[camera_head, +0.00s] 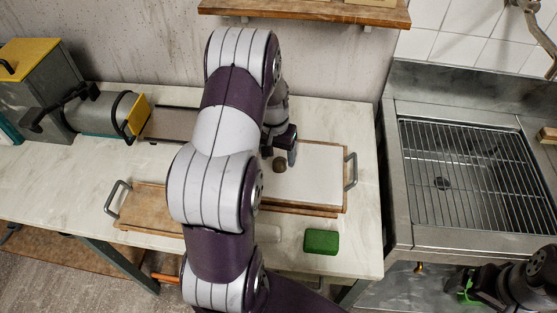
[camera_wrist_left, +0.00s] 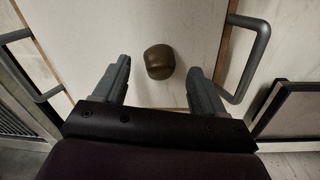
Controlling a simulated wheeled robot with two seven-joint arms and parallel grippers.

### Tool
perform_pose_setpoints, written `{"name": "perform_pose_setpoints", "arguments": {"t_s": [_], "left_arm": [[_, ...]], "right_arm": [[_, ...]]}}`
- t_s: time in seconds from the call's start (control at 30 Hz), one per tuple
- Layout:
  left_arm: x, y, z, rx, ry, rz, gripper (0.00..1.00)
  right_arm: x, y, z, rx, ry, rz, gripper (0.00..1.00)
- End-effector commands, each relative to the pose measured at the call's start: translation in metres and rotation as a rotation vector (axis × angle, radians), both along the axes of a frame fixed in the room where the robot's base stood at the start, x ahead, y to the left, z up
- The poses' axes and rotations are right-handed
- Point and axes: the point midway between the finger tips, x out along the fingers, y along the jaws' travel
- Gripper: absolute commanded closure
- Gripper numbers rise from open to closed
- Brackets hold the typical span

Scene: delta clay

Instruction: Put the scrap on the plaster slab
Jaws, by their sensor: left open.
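The scrap, a small brown rounded lump (camera_head: 280,165), appears to rest on the white plaster slab (camera_head: 318,172). My left gripper (camera_head: 285,150) is low over the slab, right at the scrap. In the left wrist view its two fingers (camera_wrist_left: 160,82) are wide apart. The scrap (camera_wrist_left: 160,62) shows between the fingertips and touches neither, with the pale slab (camera_wrist_left: 100,35) around it. My left arm hides the middle of the table. My right gripper (camera_head: 464,290) is at the lower right, away from the slab; its jaw opening is unclear.
The slab lies on a wooden board with a metal handle (camera_head: 351,171). A green block (camera_head: 321,241) lies in front. Another wooden board (camera_head: 148,206) is at the left, partly behind my arm. A sink with a wire rack (camera_head: 470,170) stands to the right. A wooden shelf (camera_head: 310,12) hangs above.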

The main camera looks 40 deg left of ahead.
Motion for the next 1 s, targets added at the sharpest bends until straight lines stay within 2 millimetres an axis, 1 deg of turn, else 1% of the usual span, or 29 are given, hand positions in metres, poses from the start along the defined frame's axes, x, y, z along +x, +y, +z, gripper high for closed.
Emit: {"name": "perform_pose_setpoints", "arguments": {"t_s": [0.03,0.1,0.2,0.3,0.37,0.43,0.47,0.57,0.6,0.63,0.67,0.7,0.73,0.8,0.83,0.9,1.0], "left_arm": [[0.001,0.002,0.014,0.003,-0.006,0.000,0.29],[0.001,0.003,0.034,0.004,-0.005,-0.001,0.29],[0.000,0.005,0.059,0.002,-0.004,0.000,0.29],[-0.001,0.006,0.077,0.002,-0.003,0.001,0.29],[-0.001,0.006,0.084,0.001,-0.002,0.001,0.29],[-0.002,0.000,0.091,0.004,-0.003,-0.008,0.29],[-0.003,-0.008,0.093,0.007,-0.004,-0.020,0.29],[-0.019,-0.059,0.098,0.035,-0.021,-0.090,0.29],[-0.030,-0.082,0.099,0.047,-0.035,-0.125,0.29],[-0.040,-0.099,0.099,0.055,-0.046,-0.150,0.29],[-0.050,-0.113,0.099,0.062,-0.058,-0.176,0.29],[-0.065,-0.130,0.099,0.069,-0.072,-0.206,0.29],[-0.075,-0.140,0.098,0.072,-0.083,-0.225,0.29],[-0.095,-0.156,0.096,0.076,-0.100,-0.259,0.29],[-0.102,-0.161,0.095,0.078,-0.106,-0.268,0.29],[-0.111,-0.166,0.094,0.079,-0.113,-0.282,0.29],[-0.113,-0.167,0.093,0.079,-0.114,-0.283,0.29]], "right_arm": [[0.000,0.000,-0.002,0.000,0.000,0.000,0.00],[0.000,0.000,-0.003,0.000,0.000,0.000,0.00],[0.000,0.000,-0.004,0.000,0.000,0.000,0.00],[0.000,0.000,-0.004,0.000,0.000,0.000,0.00],[0.000,0.000,-0.005,0.000,0.000,0.000,0.00],[0.000,0.000,-0.005,0.000,0.000,0.000,0.00],[0.000,0.000,-0.005,0.000,0.000,0.000,0.00],[0.000,0.000,-0.004,0.000,0.000,0.000,0.00],[0.000,0.000,-0.004,0.000,0.000,0.000,0.00],[0.000,0.000,-0.004,0.000,0.000,0.000,0.00],[0.000,0.000,-0.005,0.000,0.000,0.000,0.00],[0.000,0.000,-0.005,0.000,0.000,0.000,0.00],[0.000,0.000,-0.005,0.000,0.000,0.000,0.00],[0.000,0.000,-0.005,0.000,0.000,0.000,0.00],[0.000,0.000,-0.005,0.000,0.000,0.000,0.00],[0.000,0.000,-0.005,0.000,0.000,0.000,0.00],[0.000,0.000,-0.005,0.000,0.000,0.000,0.00]]}}
